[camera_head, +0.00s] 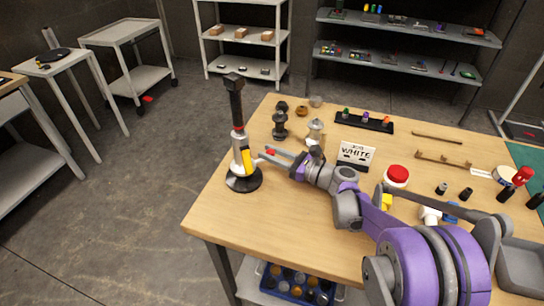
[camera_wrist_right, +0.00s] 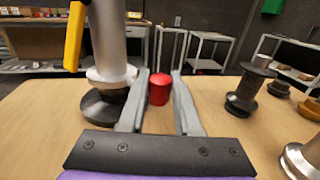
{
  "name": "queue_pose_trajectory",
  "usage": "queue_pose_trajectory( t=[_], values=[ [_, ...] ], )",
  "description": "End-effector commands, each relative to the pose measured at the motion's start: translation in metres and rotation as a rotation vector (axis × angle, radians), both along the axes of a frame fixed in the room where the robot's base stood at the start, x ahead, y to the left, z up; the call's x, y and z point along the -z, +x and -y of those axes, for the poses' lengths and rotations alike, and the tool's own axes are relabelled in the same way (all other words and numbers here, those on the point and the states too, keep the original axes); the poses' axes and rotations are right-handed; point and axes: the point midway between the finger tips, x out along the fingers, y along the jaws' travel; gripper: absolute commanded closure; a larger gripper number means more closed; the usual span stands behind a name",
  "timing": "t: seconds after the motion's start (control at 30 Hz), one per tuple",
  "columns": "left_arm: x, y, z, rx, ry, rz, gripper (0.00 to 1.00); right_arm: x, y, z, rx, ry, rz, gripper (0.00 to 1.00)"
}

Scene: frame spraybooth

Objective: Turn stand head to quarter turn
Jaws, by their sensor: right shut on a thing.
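The stand (camera_head: 240,155) is upright near the table's left edge, with a round black base, silver column, yellow lever, red band and tall black head (camera_head: 234,95). In the right wrist view, its silver column (camera_wrist_right: 108,40) and base are at the left and its head is out of frame. My right gripper (camera_head: 266,155) is just right of the stand's column. Its fingers (camera_wrist_right: 160,95) are shut on a small red cylindrical piece (camera_wrist_right: 159,88). I cannot tell whether that piece is joined to the stand. My left gripper is not in view.
Dark spools (camera_head: 279,125), a metal pot (camera_head: 316,129), a black tray with small coloured parts (camera_head: 364,122) and a "WHITE" card (camera_head: 355,154) stand behind my right arm. A red-lidded jar (camera_head: 397,175) is to its right. The wooden table (camera_head: 215,205) is clear in front of the stand.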

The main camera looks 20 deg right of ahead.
Motion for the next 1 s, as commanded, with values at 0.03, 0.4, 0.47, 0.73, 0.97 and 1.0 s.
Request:
queue_pose_trajectory(
  t=[0.03, 0.4, 0.47, 0.73, 0.97, 1.0],
  values=[
    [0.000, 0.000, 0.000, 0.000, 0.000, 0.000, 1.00, 0.000, 0.003, 0.001, 0.004, 0.000, 0.000, 1.00],
    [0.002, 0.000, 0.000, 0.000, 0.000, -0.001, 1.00, 0.000, 0.017, -0.003, 0.003, 0.000, 0.000, 1.00],
    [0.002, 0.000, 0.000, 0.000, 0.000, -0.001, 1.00, 0.000, 0.018, -0.004, 0.003, 0.000, 0.000, 1.00],
    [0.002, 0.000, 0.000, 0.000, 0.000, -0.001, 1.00, 0.000, 0.023, -0.006, 0.004, 0.000, 0.000, 1.00],
    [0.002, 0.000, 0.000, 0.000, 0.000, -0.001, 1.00, 0.000, 0.025, -0.006, 0.004, -0.001, 0.001, 1.00],
    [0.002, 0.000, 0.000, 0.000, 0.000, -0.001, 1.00, 0.000, 0.025, -0.006, 0.004, -0.001, 0.001, 1.00]
  ],
)
